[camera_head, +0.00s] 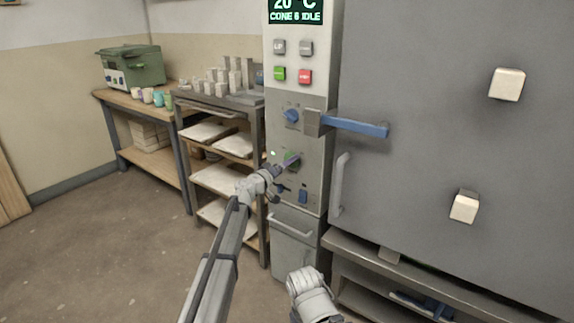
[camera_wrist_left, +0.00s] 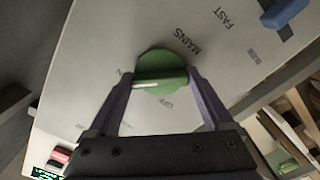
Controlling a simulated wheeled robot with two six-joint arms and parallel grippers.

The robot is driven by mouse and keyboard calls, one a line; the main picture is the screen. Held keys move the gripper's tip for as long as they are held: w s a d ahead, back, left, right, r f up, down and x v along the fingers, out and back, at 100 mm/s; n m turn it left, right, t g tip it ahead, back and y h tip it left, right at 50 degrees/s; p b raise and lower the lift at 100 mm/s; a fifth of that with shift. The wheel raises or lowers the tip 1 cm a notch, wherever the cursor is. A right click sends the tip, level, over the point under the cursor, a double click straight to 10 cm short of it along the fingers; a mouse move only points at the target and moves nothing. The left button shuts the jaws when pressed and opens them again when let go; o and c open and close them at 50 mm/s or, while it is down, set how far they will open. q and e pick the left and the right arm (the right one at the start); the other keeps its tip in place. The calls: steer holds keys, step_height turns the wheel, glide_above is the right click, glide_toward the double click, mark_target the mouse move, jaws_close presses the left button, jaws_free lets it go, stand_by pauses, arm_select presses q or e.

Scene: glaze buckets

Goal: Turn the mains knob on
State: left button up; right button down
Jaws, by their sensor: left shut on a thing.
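The green mains knob (camera_wrist_left: 160,68) sits on the grey control panel beside the printed word MAINS. Its white pointer line lies toward the left in the left wrist view, near a partly hidden label ending in N. An OFF label is partly visible below the knob. My left gripper (camera_wrist_left: 163,88) is shut on the knob's raised grip, one finger on each side. In the head view the left gripper (camera_head: 288,162) reaches the panel and partly covers the knob (camera_head: 292,156). My right gripper is not visible; only part of that arm shows at the bottom.
A small pale light (camera_head: 273,153) is beside the knob. The display (camera_head: 296,12) reads 20 °C, CONE 6 IDLE. A shelf rack (camera_head: 222,180) stands left; floor there is clear.

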arm_select(q)
steer(key=shift+s, duration=0.1)
stand_by(0.3)
steer(key=o, duration=1.1)
steer(key=shift+o, duration=0.2)
steer(key=shift+a, duration=0.1)
steer(key=v, duration=0.7)
steer(key=shift+s, duration=0.3)
steer(key=shift+a+f, duration=0.1)
